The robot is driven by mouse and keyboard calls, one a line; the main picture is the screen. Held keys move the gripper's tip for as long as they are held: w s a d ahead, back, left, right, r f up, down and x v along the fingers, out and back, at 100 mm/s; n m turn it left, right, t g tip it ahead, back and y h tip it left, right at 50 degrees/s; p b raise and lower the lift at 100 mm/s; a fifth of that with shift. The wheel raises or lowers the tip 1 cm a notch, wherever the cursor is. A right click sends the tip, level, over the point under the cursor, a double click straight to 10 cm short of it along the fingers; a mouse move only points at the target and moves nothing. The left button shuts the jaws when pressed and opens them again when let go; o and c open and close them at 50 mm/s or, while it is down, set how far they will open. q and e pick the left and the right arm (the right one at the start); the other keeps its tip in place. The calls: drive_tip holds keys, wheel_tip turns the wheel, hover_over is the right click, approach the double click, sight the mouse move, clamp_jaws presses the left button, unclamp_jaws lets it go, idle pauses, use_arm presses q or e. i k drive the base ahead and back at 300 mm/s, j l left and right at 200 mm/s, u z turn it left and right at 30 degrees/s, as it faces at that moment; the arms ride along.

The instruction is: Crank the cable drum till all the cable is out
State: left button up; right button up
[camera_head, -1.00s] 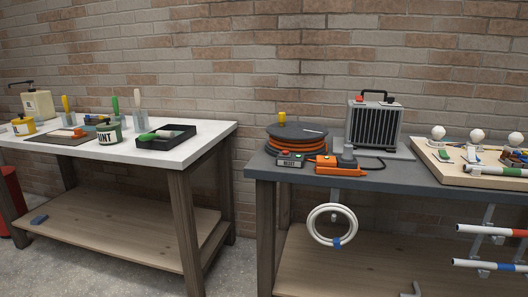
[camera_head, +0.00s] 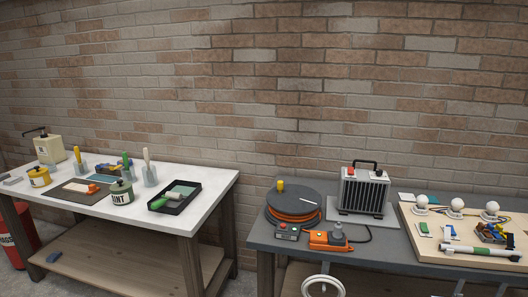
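The cable drum (camera_head: 294,195) lies flat near the left end of the grey bench on the right. It has a dark grey round top and orange cable (camera_head: 292,216) wound beneath. A yellow crank knob (camera_head: 281,185) stands up at the back left of its top. An orange socket block (camera_head: 328,241) lies in front of it, with a grey plug-like piece (camera_head: 338,231) at its right end. Neither of my grippers shows in this view.
A small box with red and green buttons (camera_head: 287,231) sits before the drum. A heater (camera_head: 362,190) stands to its right, then a board (camera_head: 425,243) with several bulbs. A white-topped table (camera_head: 205,180) with paint things stands left, across a gap.

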sight(295, 204)
drive_tip(key=i+j+z, duration=0.15)
drive_tip(key=i+j, duration=0.15)
drive_tip(key=i+j+z, duration=0.15)
drive_tip(key=i+j, duration=0.15)
drive_tip(key=j, duration=0.2)
drive_tip(key=i+j+z, duration=0.15)
drive_tip(key=i+j, duration=0.15)
drive_tip(key=j, duration=0.15)
drive_tip(key=i+j, duration=0.2)
drive_tip(key=j, duration=0.2)
drive_tip(key=i+j, duration=0.2)
drive_tip(key=j, duration=0.15)
drive_tip(key=i+j+z, duration=0.1)
drive_tip(key=j, duration=0.3)
drive_tip(key=i, duration=0.05)
